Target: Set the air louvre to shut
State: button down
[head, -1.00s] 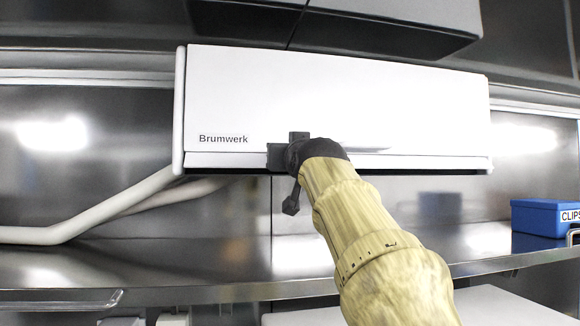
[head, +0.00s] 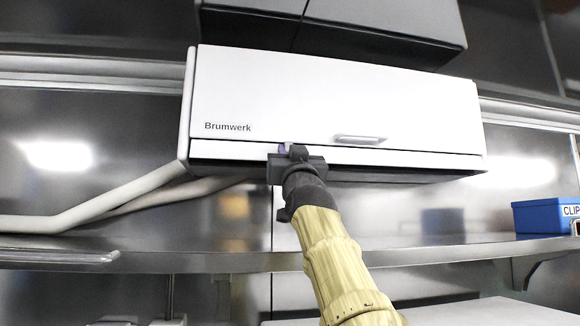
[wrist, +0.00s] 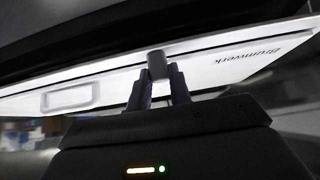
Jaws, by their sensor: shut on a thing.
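The white air unit marked Brumwerk (head: 300,90) hangs on the back wall. Its louvre (head: 410,157) is the long white strip along the lower front edge, with a dark gap under it. My gripper (head: 292,152) is at this strip, left of its middle, reaching up from below. In the wrist view my gripper (wrist: 158,85) has its two purple fingers on either side of a short grey knob (wrist: 157,65) at the louvre's edge, and it is shut on that knob. The gripper body hides part of the strip in the head view.
A grey handle (head: 360,139) sits on the unit's front panel, right of my gripper. White pipes (head: 120,200) run down left from the unit. A steel shelf (head: 200,258) lies below, with a blue box (head: 540,215) at right. Grey cabinets (head: 385,30) hang above.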

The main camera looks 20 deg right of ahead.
jog(key=shift+w+f+t+b, duration=0.15)
jog(key=shift+f+t+b, duration=0.15)
jog(key=shift+b, duration=0.05)
jog(key=shift+r, duration=0.15)
jog(key=c, duration=1.3)
grip_release()
jog(key=shift+w+t, duration=0.1)
jog(key=shift+t, duration=0.2)
jog(key=s+a+f+b, duration=0.1)
jog(key=s+b, duration=0.2)
jog(key=s, duration=0.2)
jog(key=s+a+f+b, duration=0.1)
jog(key=s+b, duration=0.3)
jog(key=s, duration=0.1)
jog(key=s+a+f+b, duration=0.1)
jog(key=s+b, duration=0.2)
jog(key=s, duration=0.2)
jog(key=shift+s+f+b, duration=0.2)
jog(key=shift+f+b, duration=0.1)
jog(key=shift+b, duration=0.1)
